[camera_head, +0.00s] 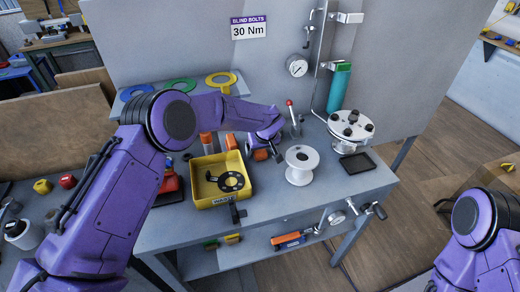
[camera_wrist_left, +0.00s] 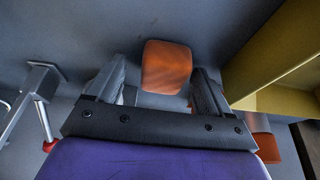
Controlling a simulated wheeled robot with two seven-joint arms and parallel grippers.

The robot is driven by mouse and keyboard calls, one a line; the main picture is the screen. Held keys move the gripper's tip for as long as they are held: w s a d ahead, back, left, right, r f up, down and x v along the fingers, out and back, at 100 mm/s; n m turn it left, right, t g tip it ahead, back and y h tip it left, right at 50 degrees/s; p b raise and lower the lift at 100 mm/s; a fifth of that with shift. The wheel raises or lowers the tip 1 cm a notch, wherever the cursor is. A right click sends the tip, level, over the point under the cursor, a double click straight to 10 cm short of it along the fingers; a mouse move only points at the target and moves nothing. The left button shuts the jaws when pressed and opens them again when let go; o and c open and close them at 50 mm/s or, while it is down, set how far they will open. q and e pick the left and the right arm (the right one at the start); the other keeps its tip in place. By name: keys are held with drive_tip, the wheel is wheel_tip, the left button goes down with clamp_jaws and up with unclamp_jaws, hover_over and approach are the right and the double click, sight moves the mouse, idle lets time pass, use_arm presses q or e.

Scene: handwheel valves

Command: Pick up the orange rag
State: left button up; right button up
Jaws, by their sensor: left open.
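The orange rag is a block-like orange piece on the grey bench. In the left wrist view the rag (camera_wrist_left: 166,62) lies between the two fingers of my left gripper (camera_wrist_left: 160,80), with a gap to each side. In the head view my left gripper (camera_head: 268,154) points down at the bench, right of the yellow tray. The rag (camera_head: 256,141) shows there only partly behind the gripper and wrist. My left gripper is open. My right arm shows at the lower right, but I cannot make out its gripper.
The yellow tray (camera_head: 216,199), holding a dark ring, stands close on the left. A white spool (camera_head: 301,165) stands close on the right. A red-knobbed lever (camera_head: 291,108) stands behind. A flanged valve body (camera_head: 351,128) and a dark flat tray (camera_head: 357,163) are further right.

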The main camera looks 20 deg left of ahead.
use_arm(q)
drive_tip(key=shift+a+f, duration=0.1)
drive_tip(key=shift+f, duration=0.1)
drive_tip(key=shift+s+r, duration=0.2)
drive_tip(key=shift+s, duration=0.1)
drive_tip(key=shift+w+f, duration=0.1)
drive_tip(key=c, duration=1)
use_arm(e)
drive_tip(key=shift+s+r, duration=0.15)
drive_tip(key=shift+s, duration=0.1)
use_arm(q)
drive_tip(key=shift+c, duration=0.2)
